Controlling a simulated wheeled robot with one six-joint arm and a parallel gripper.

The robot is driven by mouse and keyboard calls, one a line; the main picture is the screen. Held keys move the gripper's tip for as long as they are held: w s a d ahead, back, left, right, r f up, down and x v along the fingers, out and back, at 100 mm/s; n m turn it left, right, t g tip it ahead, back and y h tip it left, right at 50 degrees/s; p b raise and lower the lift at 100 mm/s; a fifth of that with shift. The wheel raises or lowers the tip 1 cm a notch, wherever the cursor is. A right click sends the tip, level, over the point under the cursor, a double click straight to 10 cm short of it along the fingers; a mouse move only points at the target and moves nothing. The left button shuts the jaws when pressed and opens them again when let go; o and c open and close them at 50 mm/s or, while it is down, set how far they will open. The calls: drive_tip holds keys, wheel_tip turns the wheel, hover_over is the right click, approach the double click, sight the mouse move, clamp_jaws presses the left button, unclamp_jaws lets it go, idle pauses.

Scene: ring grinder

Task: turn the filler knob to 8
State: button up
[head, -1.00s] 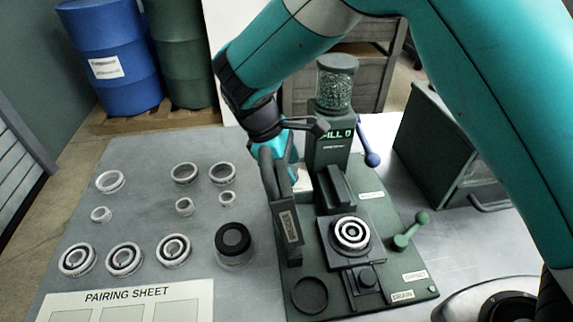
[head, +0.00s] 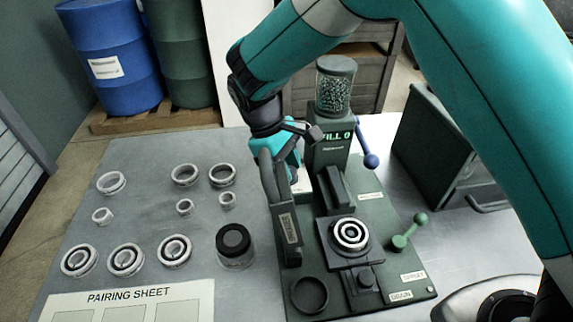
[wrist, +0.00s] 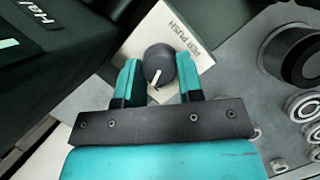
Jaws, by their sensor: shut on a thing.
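The filler knob (wrist: 158,64) is a dark round knob with a white pointer line, on a pale plate (wrist: 196,36) lettered "PUSH" in part. In the wrist view my gripper (wrist: 159,74) has one teal finger on each side of the knob and is shut on it. The pointer line points down towards my gripper's palm. In the head view my gripper (head: 291,155) is beside the filler column (head: 327,155), and the knob is hidden. The green display (head: 337,135) on the column reads "FILL 0". A clear jar of grains (head: 334,88) stands on top.
A lever with a blue ball (head: 371,160) is right of the column, and a green-handled lever (head: 408,232) is further forward. Several pale rings and a black-capped jar (head: 234,242) stand left of the machine. A dark upright part (head: 286,225) stands close in front of my gripper.

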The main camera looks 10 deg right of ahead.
drive_tip(key=shift+w+r+m+g+y, duration=0.1)
drive_tip(key=shift+m+g+y, duration=0.15)
drive_tip(key=shift+m, duration=0.75)
drive_tip(key=shift+w+m+g+y, duration=0.15)
drive_tip(key=shift+m+y, duration=0.2)
drive_tip(key=shift+m, duration=0.65)
drive_tip(key=shift+s, duration=0.1)
drive_tip(key=o, duration=0.9)
drive_tip(key=shift+d, duration=0.1)
drive_tip(key=shift+p+v, duration=2.25)
drive_tip(key=shift+v, duration=6.45)
